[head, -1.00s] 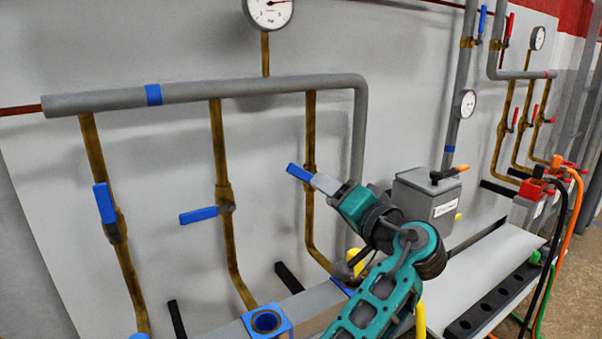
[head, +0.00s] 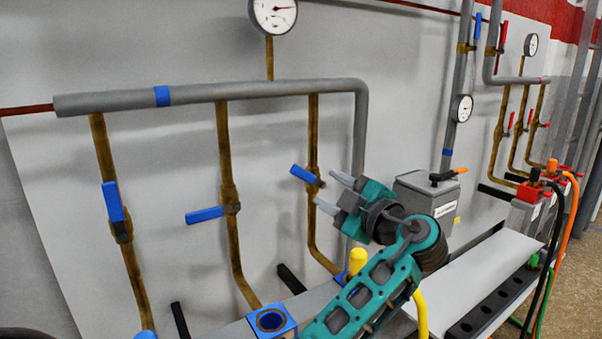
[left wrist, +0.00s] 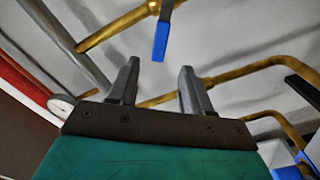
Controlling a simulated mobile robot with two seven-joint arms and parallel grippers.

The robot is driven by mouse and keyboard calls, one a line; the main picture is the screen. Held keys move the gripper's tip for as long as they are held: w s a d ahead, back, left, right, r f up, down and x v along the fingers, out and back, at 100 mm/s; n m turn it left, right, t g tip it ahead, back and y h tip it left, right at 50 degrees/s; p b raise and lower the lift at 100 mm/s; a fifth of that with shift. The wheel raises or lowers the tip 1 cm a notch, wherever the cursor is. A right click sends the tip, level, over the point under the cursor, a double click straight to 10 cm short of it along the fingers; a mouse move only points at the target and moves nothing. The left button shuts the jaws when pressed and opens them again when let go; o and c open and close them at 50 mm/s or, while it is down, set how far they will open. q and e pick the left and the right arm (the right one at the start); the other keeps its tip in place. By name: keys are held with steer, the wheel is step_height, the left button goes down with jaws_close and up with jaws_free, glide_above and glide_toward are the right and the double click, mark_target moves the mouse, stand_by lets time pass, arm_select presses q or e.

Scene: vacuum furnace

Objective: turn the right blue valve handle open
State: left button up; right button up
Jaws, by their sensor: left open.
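The right blue valve handle (head: 304,173) is on the right brass pipe (head: 313,130) and points up and to the left, tilted, in the head view. My left gripper (head: 327,190) is open and empty, just right of this handle and its valve, with its fingers spread apart. In the left wrist view a blue handle (left wrist: 160,40) hangs ahead of my open left gripper (left wrist: 159,68), seen between and beyond the fingertips, with a gap to them. My right gripper is not in view.
A middle blue handle (head: 205,215) lies nearly level and a left one (head: 112,202) stands nearly upright. A grey pipe (head: 220,91) runs above. A grey box (head: 427,197) stands close right of my gripper. A blue block (head: 271,319) and yellow post (head: 357,261) are below.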

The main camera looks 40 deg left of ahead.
mark_target(304, 175)
arm_select(q)
steer(key=p+x, duration=0.2)
steer(key=x, duration=1.1)
steer(key=shift+p, duration=0.4)
jaws_close()
